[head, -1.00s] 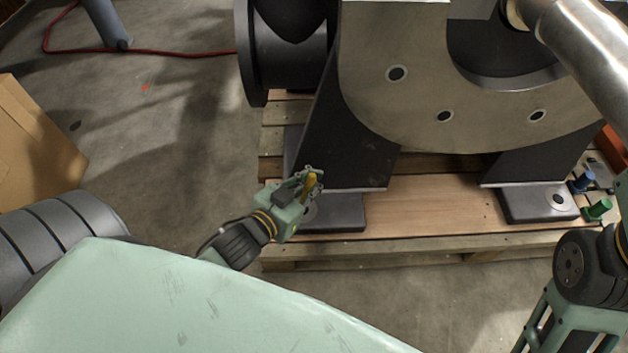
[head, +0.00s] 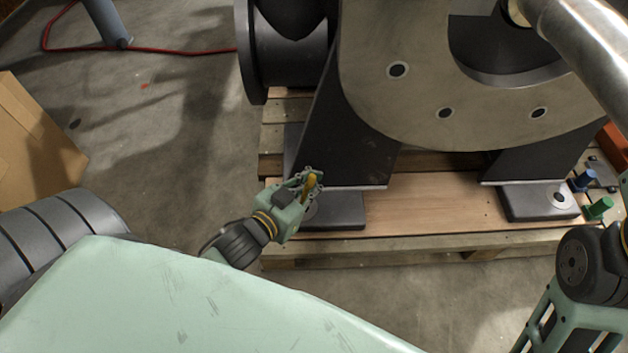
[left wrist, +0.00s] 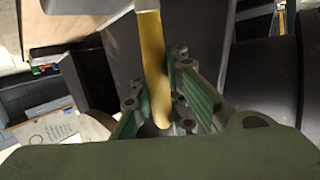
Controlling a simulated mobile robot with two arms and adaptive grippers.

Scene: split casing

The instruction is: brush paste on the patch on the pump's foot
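My left gripper (head: 309,184) is shut on the yellow handle of a brush (head: 312,181), close in front of the pump's left support. The bristles cannot be made out. The grey pump (head: 375,115) stands on dark feet. Its left foot (head: 345,212) is just below and beside the gripper and partly hidden by it. I cannot make out a patch. My right arm is at the right edge; its gripper is out of view.
The pump rests on a wooden pallet (head: 430,205). A right foot (head: 535,205), a blue item (head: 583,181) and a green item (head: 598,208) are at its right. A cardboard box (head: 35,150) and a red hose (head: 180,53) lie left. Floor between is clear.

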